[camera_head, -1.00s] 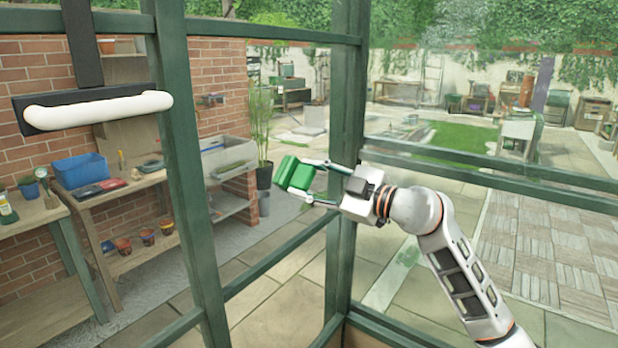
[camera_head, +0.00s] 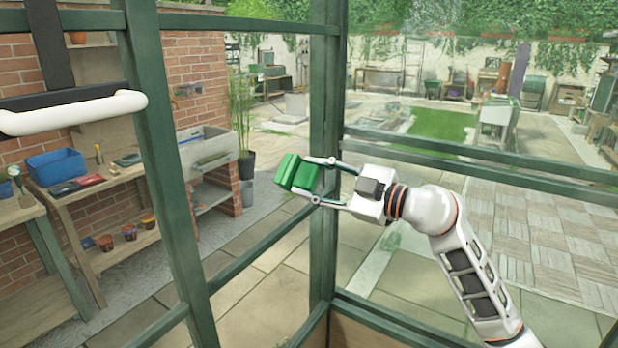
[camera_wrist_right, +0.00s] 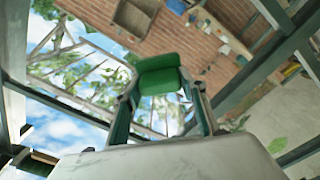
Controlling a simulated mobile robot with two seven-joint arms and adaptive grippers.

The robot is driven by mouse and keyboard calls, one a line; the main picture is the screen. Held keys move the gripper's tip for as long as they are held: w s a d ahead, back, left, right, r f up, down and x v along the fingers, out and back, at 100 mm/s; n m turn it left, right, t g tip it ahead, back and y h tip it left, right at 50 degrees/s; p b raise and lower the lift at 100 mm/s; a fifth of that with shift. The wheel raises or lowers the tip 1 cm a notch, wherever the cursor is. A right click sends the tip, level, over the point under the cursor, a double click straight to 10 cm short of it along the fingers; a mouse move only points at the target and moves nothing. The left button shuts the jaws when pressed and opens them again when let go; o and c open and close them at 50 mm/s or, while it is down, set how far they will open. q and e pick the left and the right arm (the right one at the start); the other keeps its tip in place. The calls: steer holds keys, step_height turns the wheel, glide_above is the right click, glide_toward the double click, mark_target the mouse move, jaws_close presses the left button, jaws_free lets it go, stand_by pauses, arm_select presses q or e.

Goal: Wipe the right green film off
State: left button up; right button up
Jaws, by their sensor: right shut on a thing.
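My right gripper (camera_head: 302,178) is shut on a green block (camera_head: 297,173), which sticks out past the fingertips. It is held up in front of the dark green window post (camera_head: 322,120), left of it in the head view. In the right wrist view the green block (camera_wrist_right: 160,74) sits between the two fingers. I cannot tell whether the block touches glass. A faint green patch (camera_head: 393,240) shows on a pale strip behind my right arm. I cannot tell whether it is film on glass or growth on the ground. My left gripper is out of view.
Green frame bars (camera_head: 480,157) cross around the panes. A white bar on a black mount (camera_head: 75,112) hangs at the left. Beyond stand a wooden bench (camera_head: 100,195) with a blue crate (camera_head: 55,166), a potted plant (camera_head: 240,105) and open paving.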

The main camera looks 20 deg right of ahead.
steer(key=shift+v, duration=1.5)
